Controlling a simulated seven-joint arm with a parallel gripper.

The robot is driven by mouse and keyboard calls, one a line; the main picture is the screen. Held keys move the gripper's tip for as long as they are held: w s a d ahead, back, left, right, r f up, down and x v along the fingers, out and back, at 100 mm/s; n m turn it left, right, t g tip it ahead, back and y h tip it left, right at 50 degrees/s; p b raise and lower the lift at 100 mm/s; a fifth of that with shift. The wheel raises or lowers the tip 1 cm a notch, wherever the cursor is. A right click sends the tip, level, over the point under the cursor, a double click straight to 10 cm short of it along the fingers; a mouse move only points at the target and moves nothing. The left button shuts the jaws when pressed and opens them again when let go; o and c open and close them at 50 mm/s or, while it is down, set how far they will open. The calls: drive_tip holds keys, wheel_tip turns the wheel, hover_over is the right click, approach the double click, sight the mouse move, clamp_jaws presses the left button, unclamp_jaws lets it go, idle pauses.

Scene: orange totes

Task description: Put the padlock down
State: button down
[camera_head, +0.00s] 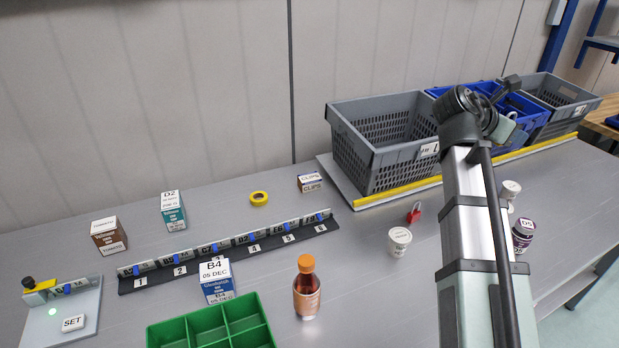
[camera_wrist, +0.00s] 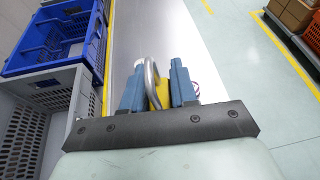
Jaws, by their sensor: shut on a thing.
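My gripper (camera_wrist: 157,82) shows in the wrist view with its two blue-grey fingers closed on a yellow padlock (camera_wrist: 161,92). The padlock's grey shackle (camera_wrist: 149,72) stands between the fingers; part of its body is hidden by them. In the head view my arm reaches up the right side, its end in front of the blue crate; the fingertips and held padlock cannot be made out there. A second, red padlock (camera_head: 414,213) lies on the grey table (camera_head: 365,285), left of my arm and apart from the gripper.
A grey crate (camera_head: 372,165), a blue crate (camera_wrist: 50,62) and another grey crate (camera_head: 570,97) stand along the back right behind a yellow strip (camera_head: 400,192). A bottle (camera_head: 306,290) and green tray (camera_head: 160,336) stand left.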

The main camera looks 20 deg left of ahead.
drive_tip(key=w+a+n+t+y, duration=0.35)
drive_tip(key=w+a, duration=0.35)
drive_tip(key=a, duration=0.5)
drive_tip(key=n+y, duration=1.1)
drive_tip(key=y, duration=0.1)
hover_over(309, 174)
wheel_tip(309, 174, down, 17)
drive_tip(key=shift+t, duration=0.25)
drive_tip(key=shift+w+f, duration=0.15)
drive_tip(key=shift+f, duration=5.35)
drive_tip(key=shift+f, duration=0.15)
drive_tip(key=c, duration=0.9)
unclamp_jaws()
drive_tip(key=shift+r, duration=0.2)
